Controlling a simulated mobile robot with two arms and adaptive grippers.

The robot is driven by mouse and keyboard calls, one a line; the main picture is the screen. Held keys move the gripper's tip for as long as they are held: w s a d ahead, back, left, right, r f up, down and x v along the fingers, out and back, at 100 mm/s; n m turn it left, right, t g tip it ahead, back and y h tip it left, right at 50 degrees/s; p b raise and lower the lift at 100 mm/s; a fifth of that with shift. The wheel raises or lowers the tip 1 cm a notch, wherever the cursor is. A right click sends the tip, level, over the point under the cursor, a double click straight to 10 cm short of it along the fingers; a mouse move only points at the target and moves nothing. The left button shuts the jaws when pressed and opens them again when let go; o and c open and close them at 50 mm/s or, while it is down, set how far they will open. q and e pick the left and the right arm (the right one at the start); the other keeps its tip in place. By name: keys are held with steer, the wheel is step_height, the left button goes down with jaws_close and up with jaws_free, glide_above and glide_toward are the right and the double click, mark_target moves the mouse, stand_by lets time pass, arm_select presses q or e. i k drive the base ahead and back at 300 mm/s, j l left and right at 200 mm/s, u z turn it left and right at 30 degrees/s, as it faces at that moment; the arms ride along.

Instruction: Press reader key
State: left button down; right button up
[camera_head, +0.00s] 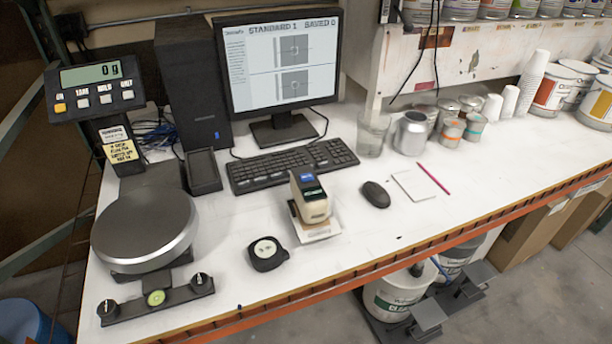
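The reader (311,200) is a small beige and black handheld device with a lit blue and green display on top. It stands upright on a light card or sample sheet (322,233) near the middle of the white table, in front of the keyboard. I cannot make out a separate key on it at this size. The monitor (279,62) behind it reads "STANDARD 1 SAVED 0" and shows two grey target pictures. Neither of my grippers is in view.
A black round puck-like device (266,254) lies left of the reader, and a mouse (375,194) lies right. A scale (146,228) reading 0 g fills the left side. Cups and cans (411,132) stand at the back right. The table front around the reader is mostly clear.

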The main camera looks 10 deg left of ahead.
mark_target(307, 177)
steer(key=i+l+u, duration=0.15)
steer(key=l+u, duration=0.2)
steer(key=l, duration=0.45)
steer(key=l+u, duration=0.35)
steer(key=l, duration=0.4)
steer(key=l+u, duration=0.35)
steer(key=l, duration=0.5)
